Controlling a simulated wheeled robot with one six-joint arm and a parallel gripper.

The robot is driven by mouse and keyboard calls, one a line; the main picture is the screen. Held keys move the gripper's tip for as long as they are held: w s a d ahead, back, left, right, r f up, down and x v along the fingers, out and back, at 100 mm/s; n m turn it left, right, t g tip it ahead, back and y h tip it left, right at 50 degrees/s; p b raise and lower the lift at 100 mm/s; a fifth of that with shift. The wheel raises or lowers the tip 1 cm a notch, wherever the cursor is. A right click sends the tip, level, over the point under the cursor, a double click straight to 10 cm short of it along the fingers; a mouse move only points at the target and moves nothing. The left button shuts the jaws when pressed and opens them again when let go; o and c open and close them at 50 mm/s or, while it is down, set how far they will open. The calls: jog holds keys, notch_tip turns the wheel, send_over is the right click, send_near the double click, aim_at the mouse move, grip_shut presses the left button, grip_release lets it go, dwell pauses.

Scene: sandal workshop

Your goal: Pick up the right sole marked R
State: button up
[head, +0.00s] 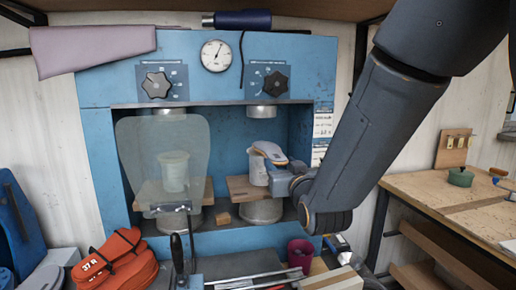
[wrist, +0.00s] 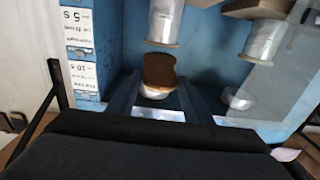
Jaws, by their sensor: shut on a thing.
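My gripper (head: 282,172) is in the right bay of the blue press. It is shut on a brown-topped, sole-shaped piece with a pale underside (head: 268,152), held above the wooden board there. In the wrist view this brown piece (wrist: 160,70) stands between the fingers, with white below it. I can read no letter on it. A stack of orange soles (head: 125,265) lies at the lower left, and its near edge carries a mark that looks like "37 R".
The blue press (head: 280,55) has a gauge and two knobs. A clear shield (head: 140,135) hangs before its left bay, where a pale cup (head: 174,170) stands. A pale cylinder (head: 257,172) is close to my gripper in the right bay. A wooden bench (head: 430,190) is on the right.

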jog(key=shift+v, duration=1.85)
jog(key=shift+s+r+p, duration=0.1)
jog(key=shift+s+p, duration=0.15)
jog(key=shift+p, duration=0.9)
jog(key=p, duration=0.1)
jog(key=s+p, duration=0.1)
jog(key=p, duration=0.1)
jog(key=shift+d, duration=0.25)
jog(key=shift+s+d+p, duration=0.1)
jog(key=shift+s+p, duration=0.35)
jog(key=shift+p, duration=0.65)
jog(key=shift+s, duration=0.15)
jog(key=shift+d, duration=0.1)
